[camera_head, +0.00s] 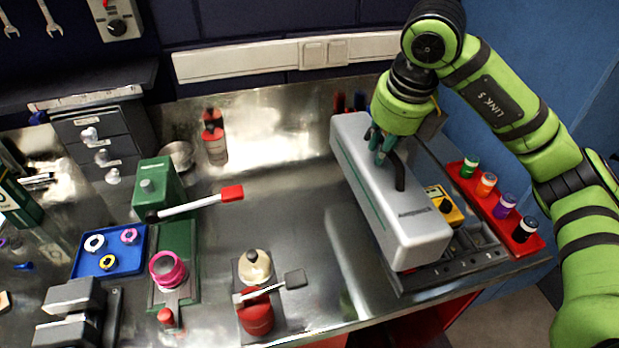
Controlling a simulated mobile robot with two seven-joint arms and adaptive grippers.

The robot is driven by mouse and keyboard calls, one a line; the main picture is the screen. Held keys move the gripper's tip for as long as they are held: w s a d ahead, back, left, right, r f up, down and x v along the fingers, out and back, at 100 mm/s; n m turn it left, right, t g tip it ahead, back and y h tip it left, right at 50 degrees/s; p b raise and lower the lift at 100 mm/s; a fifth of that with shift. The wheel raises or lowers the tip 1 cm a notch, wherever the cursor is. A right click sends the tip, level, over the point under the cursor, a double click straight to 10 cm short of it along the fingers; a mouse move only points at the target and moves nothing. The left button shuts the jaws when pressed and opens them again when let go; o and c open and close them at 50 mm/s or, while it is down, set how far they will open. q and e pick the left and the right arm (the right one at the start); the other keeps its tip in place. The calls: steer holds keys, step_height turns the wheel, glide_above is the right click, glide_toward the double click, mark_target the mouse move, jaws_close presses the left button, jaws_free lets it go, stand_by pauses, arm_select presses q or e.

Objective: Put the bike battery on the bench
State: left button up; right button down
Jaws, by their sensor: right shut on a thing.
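The bike battery (385,205) is a long silver-grey box with a dark handle (399,172) on its top. It is at the right part of the metal bench (290,190), over or on a dark tray. I cannot tell whether its underside touches anything. My right gripper (382,155) comes down from above and is shut on the battery's handle at its far end. The fingertips are partly hidden against the handle. My left gripper is not in view.
A red rack (525,245) with several coloured bottles stands right of the battery, beside a yellow meter (447,207). The bench middle is clear.

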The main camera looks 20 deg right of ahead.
steer(key=shift+w+a+r, duration=0.15)
steer(key=shift+w+r, duration=0.05)
steer(key=shift+w, duration=0.1)
steer(key=w+a+f+p, duration=0.7)
steer(key=w+f, duration=0.1)
steer(key=f, duration=0.2)
steer(key=shift+w+a+f, duration=0.2)
steer(key=shift+a+f, duration=0.1)
steer(key=c, duration=1.2)
jaws_free()
steer(key=shift+s+f, duration=0.25)
steer(key=shift+f, duration=0.15)
steer(key=shift+o, duration=0.3)
steer(key=shift+s+r, duration=0.15)
